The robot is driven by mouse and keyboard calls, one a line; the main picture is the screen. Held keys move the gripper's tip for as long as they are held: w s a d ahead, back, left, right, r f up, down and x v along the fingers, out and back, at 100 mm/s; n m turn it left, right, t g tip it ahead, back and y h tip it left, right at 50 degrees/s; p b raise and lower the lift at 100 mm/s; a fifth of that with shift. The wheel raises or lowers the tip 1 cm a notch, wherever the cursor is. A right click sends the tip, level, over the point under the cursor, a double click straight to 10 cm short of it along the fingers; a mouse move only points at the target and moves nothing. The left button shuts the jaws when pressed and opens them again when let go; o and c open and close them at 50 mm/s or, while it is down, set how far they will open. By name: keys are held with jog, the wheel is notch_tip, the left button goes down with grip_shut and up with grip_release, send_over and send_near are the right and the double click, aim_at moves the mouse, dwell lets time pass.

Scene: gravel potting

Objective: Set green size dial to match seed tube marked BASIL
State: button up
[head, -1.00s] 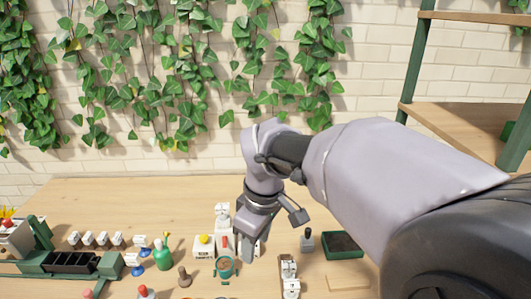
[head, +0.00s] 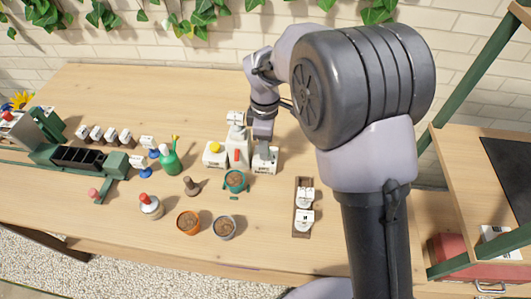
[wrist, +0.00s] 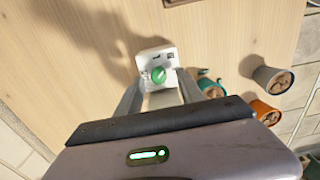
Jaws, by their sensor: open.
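A white box with a green dial (wrist: 159,75) shows in the wrist view, just beyond and between my fingertips. My gripper (wrist: 158,90) is open, its two fingers spread to either side of the dial. In the head view my gripper (head: 264,140) points down at the white lettered box (head: 265,167), and its fingers hide the dial. I cannot tell whether the fingers touch the dial, nor read its setting. Small white labels stand on a brown rack (head: 298,182) at right; their words are too small to read, and I cannot make out which tube is marked BASIL.
A white box with a yellow button (head: 214,148) and a white box with a red lever (head: 237,150) stand left of the dial box. A teal pot (head: 236,188), orange pot (head: 188,230) and grey pot (head: 223,235) sit nearer. A green watering can (head: 170,163) is further left.

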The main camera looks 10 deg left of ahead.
notch_tip(320, 180, down, 2)
jog(key=shift+w+f, duration=0.1)
grip_shut()
jog(key=shift+m, duration=0.3)
jog(key=m+p, duration=0.2)
jog(key=m, duration=0.1)
jog(key=shift+m, duration=0.4)
jog(key=shift+m+p, duration=0.6)
jog(key=shift+m, duration=1.6)
